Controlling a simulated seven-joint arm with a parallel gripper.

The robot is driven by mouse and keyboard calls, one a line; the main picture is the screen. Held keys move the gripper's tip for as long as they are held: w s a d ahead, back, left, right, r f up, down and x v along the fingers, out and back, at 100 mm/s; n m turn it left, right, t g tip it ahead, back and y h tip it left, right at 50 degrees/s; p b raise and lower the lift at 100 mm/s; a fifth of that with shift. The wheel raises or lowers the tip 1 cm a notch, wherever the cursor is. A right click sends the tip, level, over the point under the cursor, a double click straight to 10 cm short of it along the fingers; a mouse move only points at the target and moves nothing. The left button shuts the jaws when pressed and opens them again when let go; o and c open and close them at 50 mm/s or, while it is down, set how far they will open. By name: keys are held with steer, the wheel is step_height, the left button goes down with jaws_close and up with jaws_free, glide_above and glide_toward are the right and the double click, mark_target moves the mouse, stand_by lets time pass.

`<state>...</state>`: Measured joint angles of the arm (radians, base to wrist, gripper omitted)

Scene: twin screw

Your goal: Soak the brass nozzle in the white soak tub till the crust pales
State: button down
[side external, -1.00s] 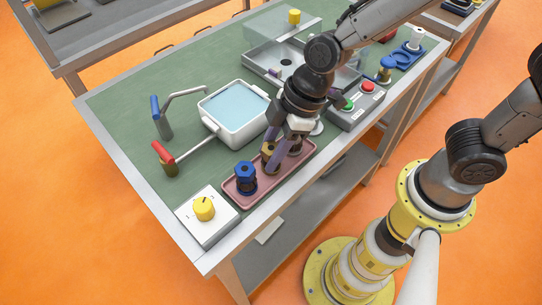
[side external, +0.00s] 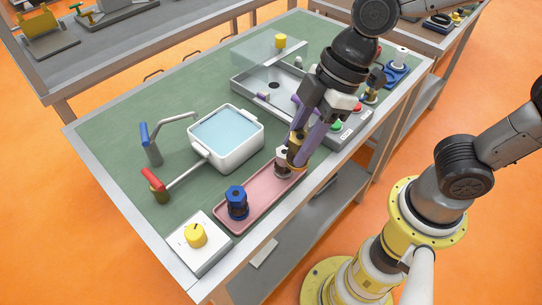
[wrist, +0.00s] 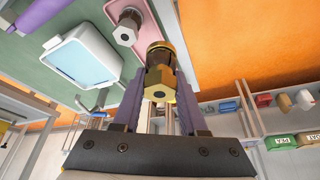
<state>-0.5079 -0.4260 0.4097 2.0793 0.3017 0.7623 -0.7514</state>
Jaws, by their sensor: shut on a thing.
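My gripper (side external: 298,150) is shut on the brass nozzle (wrist: 158,78) and holds it near the right end of the pink tray (side external: 258,205). In the wrist view the nozzle shows a gold hexagonal end, with a dark, brownish part beyond it between the fingers (wrist: 155,95). The fingers partly hide it in the side view. The white soak tub (side external: 237,150), full of pale blue liquid, stands to the left of my gripper. It also shows in the wrist view (wrist: 108,73). The nozzle is outside the tub.
A blue nozzle (side external: 236,203) and a silver nozzle (side external: 283,160) stand on the tray. Blue-handled (side external: 146,135) and red-handled (side external: 153,180) fittings stand left of the tub. A yellow dial (side external: 196,235) is at the front. A metal basin (side external: 250,90) lies behind; button controls are right.

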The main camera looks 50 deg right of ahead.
steer(key=s+d+r, duration=0.3)
steer(key=s+d, duration=0.2)
steer(key=s, duration=0.1)
steer(key=w+a+r, duration=0.2)
steer(key=w+a, duration=0.1)
steer(key=w, duration=0.7)
steer(key=w+a+r, duration=0.1)
steer(key=w+a, duration=0.2)
steer(key=w, duration=0.8)
steer(key=shift+w+d+f, duration=0.1)
steer(key=shift+w+f, duration=0.65)
steer(key=shift+f, duration=1.8)
steer(key=shift+w+d+f, duration=0.1)
steer(key=shift+w+f, duration=0.6)
steer(key=shift+f, duration=1.8)
steer(key=shift+w+d+f, duration=0.1)
steer(key=shift+w+f, duration=0.65)
steer(key=shift+f, duration=1.8)
steer(key=shift+f, duration=0.1)
step_height(320, 180, up, 9)
steer(key=shift+f, duration=0.2)
